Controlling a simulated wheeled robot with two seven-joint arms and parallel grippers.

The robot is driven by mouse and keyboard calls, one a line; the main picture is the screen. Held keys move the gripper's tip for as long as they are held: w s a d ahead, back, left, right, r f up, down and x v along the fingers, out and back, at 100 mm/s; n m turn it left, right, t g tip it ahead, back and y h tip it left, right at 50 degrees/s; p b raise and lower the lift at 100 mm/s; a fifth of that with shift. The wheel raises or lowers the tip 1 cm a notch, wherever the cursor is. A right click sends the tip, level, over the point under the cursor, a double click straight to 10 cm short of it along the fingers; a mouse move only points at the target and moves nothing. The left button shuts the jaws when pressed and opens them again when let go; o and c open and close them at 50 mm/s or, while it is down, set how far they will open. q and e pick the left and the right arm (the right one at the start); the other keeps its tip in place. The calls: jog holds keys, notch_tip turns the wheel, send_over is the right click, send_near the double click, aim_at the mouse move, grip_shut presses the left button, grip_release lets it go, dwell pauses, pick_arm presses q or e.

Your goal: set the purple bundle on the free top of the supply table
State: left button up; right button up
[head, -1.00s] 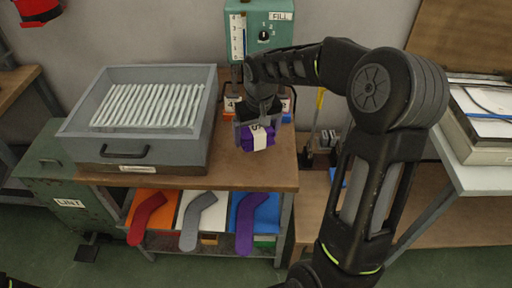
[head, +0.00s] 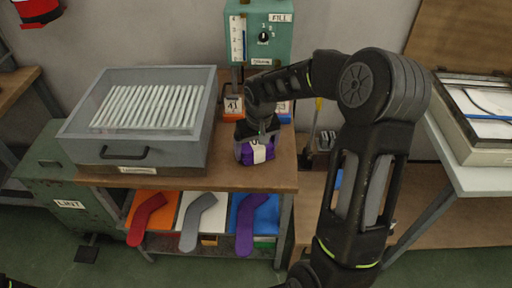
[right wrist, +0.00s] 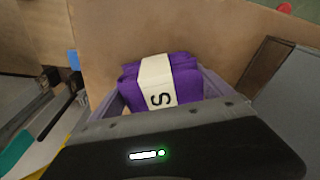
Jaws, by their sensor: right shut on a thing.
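The purple bundle (head: 256,154) has a pale band; in the right wrist view (right wrist: 182,80) the band shows a letter S. My right gripper (head: 257,148) is shut on the bundle, with a finger on each side of it. The bundle is over the wooden top of the supply table (head: 235,180), in the bare part right of the grey drawer unit. I cannot tell whether its underside touches the wood. My left gripper is not in view.
The grey drawer unit with white rods (head: 145,105) fills the table's left part. A green fill device (head: 262,40) and small numbered boxes (head: 233,103) stand behind the bundle.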

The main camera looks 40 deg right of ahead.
aim_at(258, 147)
jog(key=shift+f, duration=0.1)
jog(key=o, duration=1.2)
jog(key=shift+c, duration=0.2)
jog(key=r, duration=0.4)
jog(key=s+r, duration=0.1)
jog(key=r, duration=0.7)
jog(key=shift+s+a+r, duration=0.1)
jog(key=shift+s+a, duration=0.15)
jog(key=shift+s, duration=0.05)
